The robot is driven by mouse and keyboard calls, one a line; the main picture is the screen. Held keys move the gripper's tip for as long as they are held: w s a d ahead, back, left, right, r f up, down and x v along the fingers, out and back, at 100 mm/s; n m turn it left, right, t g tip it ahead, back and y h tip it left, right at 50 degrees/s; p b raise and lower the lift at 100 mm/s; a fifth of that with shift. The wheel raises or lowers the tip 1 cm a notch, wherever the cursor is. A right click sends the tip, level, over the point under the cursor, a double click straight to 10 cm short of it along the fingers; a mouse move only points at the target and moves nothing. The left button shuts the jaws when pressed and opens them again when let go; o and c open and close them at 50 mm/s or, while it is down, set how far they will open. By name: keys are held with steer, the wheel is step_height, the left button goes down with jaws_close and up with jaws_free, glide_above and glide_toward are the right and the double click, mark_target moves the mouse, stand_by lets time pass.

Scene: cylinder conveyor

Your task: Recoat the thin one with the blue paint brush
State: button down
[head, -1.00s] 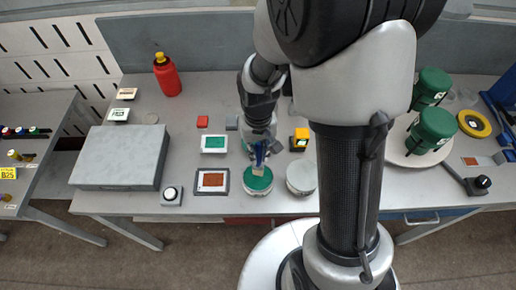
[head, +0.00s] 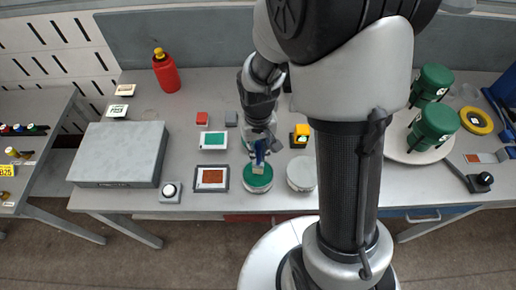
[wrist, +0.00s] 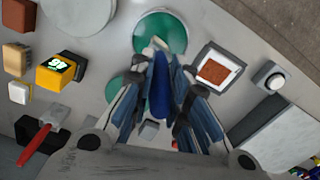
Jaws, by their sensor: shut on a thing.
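My gripper (head: 259,146) is shut on the blue paint brush (wrist: 160,92). The brush points down, with its pale bristles (head: 258,169) over or in an open tin of green paint (head: 258,184). I cannot tell whether the bristles touch the paint. The tin also shows in the wrist view (wrist: 172,38), just beyond the gripper. Two dark green cylinders, a nearer one (head: 437,122) and a farther one (head: 433,82), stand on a round pale plate (head: 399,151) at the right, partly behind my arm. I cannot tell which is thinner.
A pale round tin (head: 301,174) stands right of the green paint. A framed brown swatch (head: 212,178), a green swatch (head: 213,142) and a knob box (head: 171,191) lie left. A large grey box (head: 120,153) and a red bottle (head: 166,72) stand farther left. A yellow device (head: 300,136) stands nearby.

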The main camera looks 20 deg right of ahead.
mark_target(258, 142)
steer(key=shift+s+f+b, duration=0.1)
steer(key=shift+f+b, duration=0.3)
steer(key=shift+f, duration=0.15)
stand_by(1.2)
steer(key=shift+r+p, duration=2.85)
steer(key=shift+r, duration=0.75)
steer(key=shift+f, duration=0.1)
